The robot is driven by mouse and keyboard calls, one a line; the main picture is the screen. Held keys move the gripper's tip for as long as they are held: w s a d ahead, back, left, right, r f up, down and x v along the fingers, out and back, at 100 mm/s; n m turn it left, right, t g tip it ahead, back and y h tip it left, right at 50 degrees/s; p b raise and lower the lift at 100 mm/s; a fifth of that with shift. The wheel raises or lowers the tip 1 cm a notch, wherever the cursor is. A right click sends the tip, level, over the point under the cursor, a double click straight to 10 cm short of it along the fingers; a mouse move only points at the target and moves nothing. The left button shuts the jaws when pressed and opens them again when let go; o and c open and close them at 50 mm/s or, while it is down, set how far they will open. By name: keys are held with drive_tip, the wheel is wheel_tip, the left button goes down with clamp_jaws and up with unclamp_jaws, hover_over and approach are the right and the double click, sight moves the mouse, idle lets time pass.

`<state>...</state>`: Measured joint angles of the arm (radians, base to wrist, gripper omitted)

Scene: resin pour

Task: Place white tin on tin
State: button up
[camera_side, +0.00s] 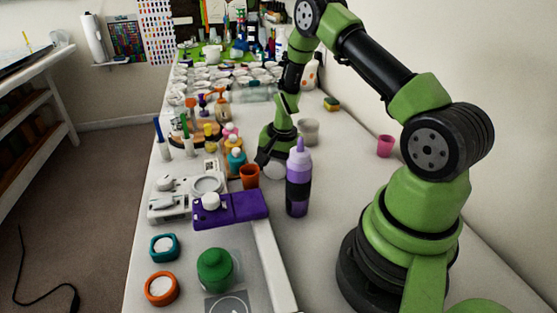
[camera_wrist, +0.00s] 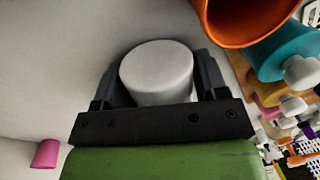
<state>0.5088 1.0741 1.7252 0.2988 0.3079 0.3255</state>
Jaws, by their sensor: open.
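In the wrist view a plain white tin (camera_wrist: 157,68) sits between the two dark fingers of my gripper (camera_wrist: 158,80), which are open on either side of it. Whether either finger touches it is hard to tell. In the side view my gripper (camera_side: 270,158) is low at the table, and the white tin (camera_side: 274,171) shows partly behind it, next to an orange cup (camera_side: 249,176). I cannot tell which tin is the task's other one.
A purple bottle (camera_side: 298,180) stands close right of my gripper. The orange cup also shows close in the wrist view (camera_wrist: 243,40). A pink cup (camera_side: 385,146) stands at the right.

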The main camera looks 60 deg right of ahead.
drive_tip(key=c, duration=0.7)
drive_tip(key=shift+r, duration=0.1)
